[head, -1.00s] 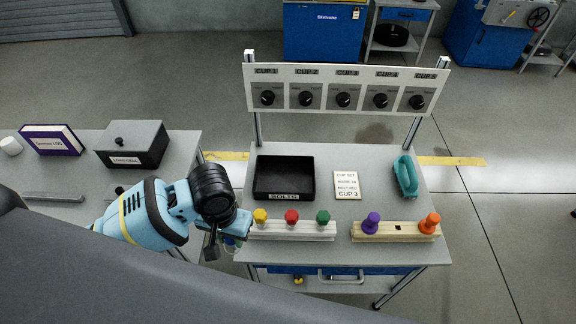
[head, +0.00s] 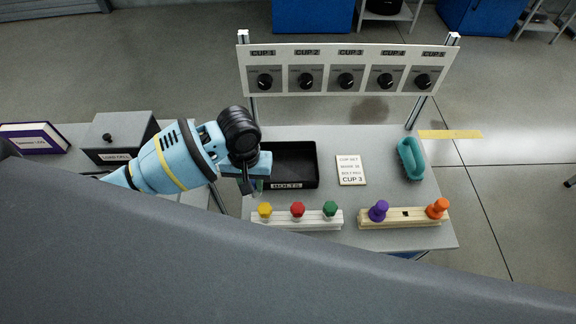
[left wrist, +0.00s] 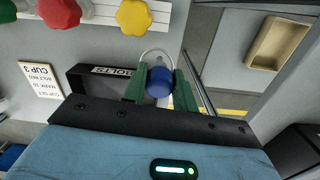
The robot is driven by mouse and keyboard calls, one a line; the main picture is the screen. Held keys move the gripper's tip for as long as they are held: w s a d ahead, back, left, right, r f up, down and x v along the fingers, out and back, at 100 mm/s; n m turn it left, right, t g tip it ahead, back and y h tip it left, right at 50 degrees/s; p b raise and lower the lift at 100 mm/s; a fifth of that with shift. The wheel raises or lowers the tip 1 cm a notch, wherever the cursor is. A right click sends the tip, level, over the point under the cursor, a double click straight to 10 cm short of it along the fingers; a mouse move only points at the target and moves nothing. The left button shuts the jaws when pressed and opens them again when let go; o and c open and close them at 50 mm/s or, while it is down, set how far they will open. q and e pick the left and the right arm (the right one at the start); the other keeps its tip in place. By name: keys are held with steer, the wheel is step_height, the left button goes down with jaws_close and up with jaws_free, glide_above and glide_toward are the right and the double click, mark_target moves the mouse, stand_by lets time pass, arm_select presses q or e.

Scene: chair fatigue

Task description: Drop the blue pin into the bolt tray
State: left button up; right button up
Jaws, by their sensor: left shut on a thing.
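My left gripper (head: 256,186) is at the left edge of the black bolt tray (head: 316,168), labelled BOLTS, its arm coming in from the left. In the left wrist view its green fingers (left wrist: 160,82) are shut on the blue pin (left wrist: 158,88), a rounded blue head between them. The tray (left wrist: 90,77) shows beyond and to the left of the fingers there. The pin is hidden or too small to make out in the head view. My right gripper is not in view.
A white rack (head: 297,223) holds yellow, red and green knobs in front of the tray. A wooden block (head: 405,216) holds purple and orange pins with an empty hole between. A cup card (head: 351,170) and a teal handled object (head: 411,158) lie right of the tray. A dial panel stands behind.

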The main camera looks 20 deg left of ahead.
arm_select(q)
steer(key=w+d+r+n, duration=0.1)
steer(key=w+r+n, duration=0.1)
steer(key=w, duration=0.5)
steer(key=w+d+r+n, duration=0.2)
steer(key=w, duration=0.4)
steer(key=shift+w+d+r, duration=0.15)
steer(key=shift+w+d, duration=0.05)
steer(key=shift+w, duration=0.2)
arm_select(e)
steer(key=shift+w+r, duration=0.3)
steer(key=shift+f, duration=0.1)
